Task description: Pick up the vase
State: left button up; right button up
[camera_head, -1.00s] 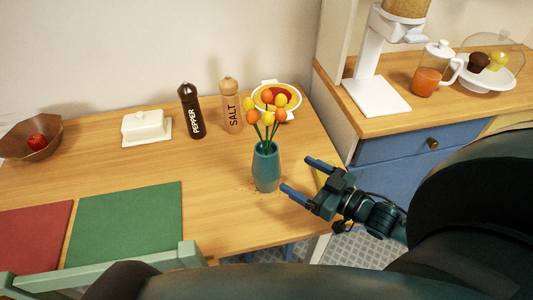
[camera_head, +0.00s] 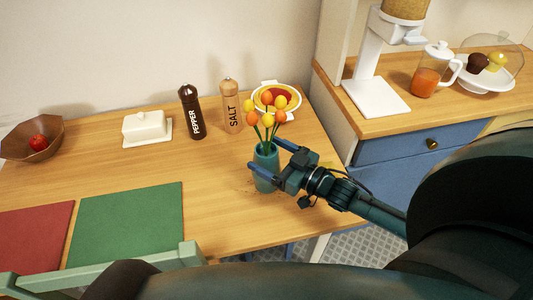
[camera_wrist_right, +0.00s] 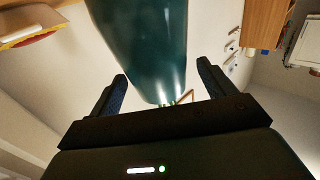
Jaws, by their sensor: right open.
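The teal vase (camera_head: 265,165) stands upright on the wooden table and holds yellow and orange flowers (camera_head: 267,107). My right gripper (camera_head: 266,158) reaches in from the right with its open fingers at the vase's upper body. In the right wrist view, the vase (camera_wrist_right: 145,45) fills the top middle, in front of and partly between the two spread fingers of the gripper (camera_wrist_right: 162,88). Whether a finger touches the vase cannot be told. My left gripper does not show.
Behind the vase stand a salt mill (camera_head: 231,108), a pepper mill (camera_head: 192,112) and a pie dish (camera_head: 292,102). A butter dish (camera_head: 147,128), a bowl with a red fruit (camera_head: 28,145) and a green mat (camera_head: 125,225) lie left. The table (camera_head: 225,215) is clear in front.

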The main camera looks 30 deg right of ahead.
jog(key=x, duration=0.3)
jog(key=shift+w, duration=0.1)
jog(key=c, duration=1.6)
jog(key=shift+r, duration=0.2)
jog(key=shift+c, duration=0.6)
